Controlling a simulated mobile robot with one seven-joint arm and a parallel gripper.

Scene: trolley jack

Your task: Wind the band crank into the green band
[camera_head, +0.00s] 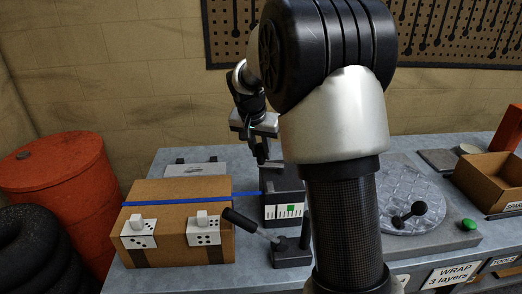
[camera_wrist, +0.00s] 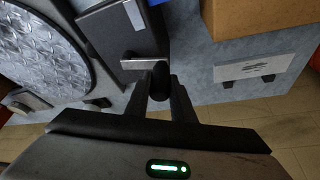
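The dark tensioner block (camera_head: 280,181) stands right of the carton, and the blue strap (camera_head: 246,193) runs between them. On its front is a white scale with black ticks and a green band (camera_head: 291,208). No pointer is readable on it. In the wrist view the band crank (camera_wrist: 138,64) shows as a short silver arm on the dark block, with a black knob (camera_wrist: 160,76) at its end. My gripper (camera_wrist: 161,82) has its two fingers on either side of this knob, with no clear gap. In the head view my gripper (camera_head: 262,155) is above and behind the block.
The carton (camera_head: 180,200) carries white dotted blocks. A black-handled lever (camera_head: 240,220) slants up from a small base in front of the tensioner.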

